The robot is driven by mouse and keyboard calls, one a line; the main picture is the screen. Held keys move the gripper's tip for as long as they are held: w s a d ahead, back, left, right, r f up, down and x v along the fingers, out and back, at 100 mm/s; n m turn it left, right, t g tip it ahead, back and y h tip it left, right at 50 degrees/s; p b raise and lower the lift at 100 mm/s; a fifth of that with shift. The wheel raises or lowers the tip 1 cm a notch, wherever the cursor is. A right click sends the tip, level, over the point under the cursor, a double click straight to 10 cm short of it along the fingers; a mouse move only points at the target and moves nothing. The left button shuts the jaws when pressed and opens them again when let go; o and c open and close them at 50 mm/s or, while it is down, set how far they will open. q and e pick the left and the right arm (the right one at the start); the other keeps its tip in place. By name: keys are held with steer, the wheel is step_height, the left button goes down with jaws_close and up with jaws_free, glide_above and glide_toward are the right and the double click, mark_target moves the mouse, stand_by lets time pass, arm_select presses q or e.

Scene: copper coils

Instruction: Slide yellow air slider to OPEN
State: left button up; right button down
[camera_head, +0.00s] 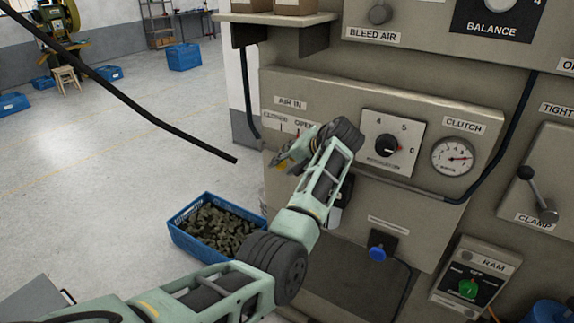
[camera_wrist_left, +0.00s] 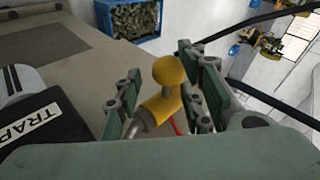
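The yellow air slider (camera_wrist_left: 168,73) shows in the left wrist view as a round knob on a thick yellow stem with a grey shaft. My left gripper (camera_head: 288,155) is at the AIR IN panel (camera_head: 340,85) in the head view, just below the CLOSED and OPEN labels (camera_head: 304,124). In the left wrist view its fingers (camera_wrist_left: 162,88) stand apart on both sides of the knob, with the right finger closer. I cannot tell whether it touches. In the head view my gripper and wrist hide most of the slider and its track. My right gripper is not in view.
A black box marked TRAP (camera_wrist_left: 30,115) is close in the left wrist view. A blue crate of metal pieces (camera_head: 180,240) stands on the floor.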

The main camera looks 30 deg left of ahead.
arm_select(q)
steer(key=v, duration=1.2)
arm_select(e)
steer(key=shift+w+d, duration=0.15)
arm_select(q)
steer(key=shift+f, duration=0.1)
